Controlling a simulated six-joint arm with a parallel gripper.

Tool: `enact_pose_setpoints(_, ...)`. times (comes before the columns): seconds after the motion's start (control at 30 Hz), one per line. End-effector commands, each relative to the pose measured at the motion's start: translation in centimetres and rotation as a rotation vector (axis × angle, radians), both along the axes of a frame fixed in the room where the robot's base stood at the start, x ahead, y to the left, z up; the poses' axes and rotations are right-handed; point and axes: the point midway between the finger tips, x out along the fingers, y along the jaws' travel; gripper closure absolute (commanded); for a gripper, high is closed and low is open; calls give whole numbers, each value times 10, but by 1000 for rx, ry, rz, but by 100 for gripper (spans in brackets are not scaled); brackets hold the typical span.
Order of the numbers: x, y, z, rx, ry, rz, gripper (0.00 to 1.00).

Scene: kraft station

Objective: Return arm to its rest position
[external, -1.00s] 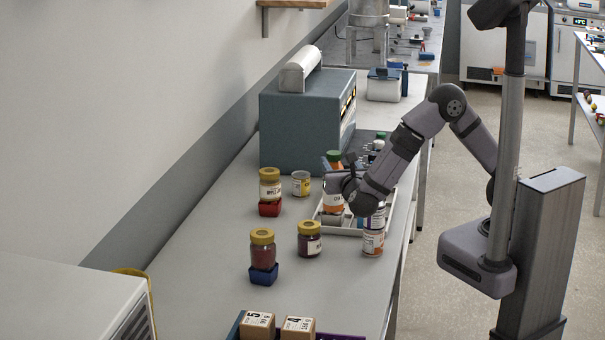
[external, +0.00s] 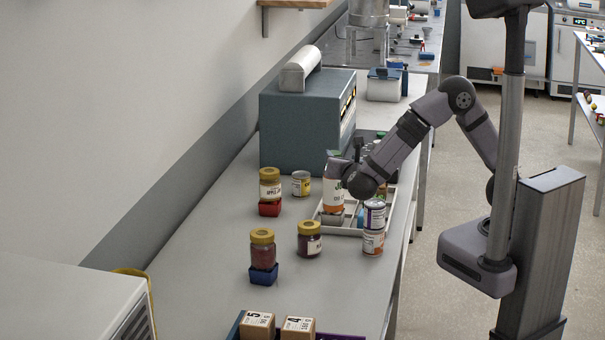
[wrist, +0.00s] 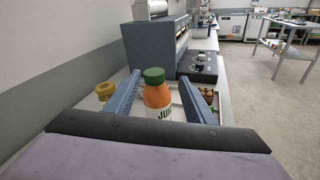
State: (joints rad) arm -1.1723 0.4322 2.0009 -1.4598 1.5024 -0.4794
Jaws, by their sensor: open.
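My gripper (external: 342,168) is beside the tray, at the upper part of a juice bottle in the external view. The bottle (external: 333,207) has an orange-and-white label and a green cap, stands upright in the white tray (external: 340,230), and is partly covered by my gripper. In the wrist view my gripper (wrist: 160,76) is open, with one blue-grey finger on each side of the orange bottle (wrist: 157,96). Whether the fingers touch it cannot be told. The arm reaches across from its column at the right.
Two stacked cans (external: 373,228) stand at the tray's front right, close to my wrist. A blue-grey machine (external: 300,125) stands behind.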

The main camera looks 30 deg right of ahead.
Motion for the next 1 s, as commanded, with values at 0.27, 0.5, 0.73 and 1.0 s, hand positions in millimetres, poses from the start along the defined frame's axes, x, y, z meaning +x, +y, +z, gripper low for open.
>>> enact_pose_setpoints(0.27, 18, -92, -14, 522, 87, -329, 51)
enact_pose_setpoints(0.5, -46, -209, -92, 884, 195, -883, 51)
enact_pose_setpoints(0.73, -121, -247, -144, 1332, 113, -1439, 51)
enact_pose_setpoints(1.0, -150, -246, -163, 1706, -112, -1838, 51)
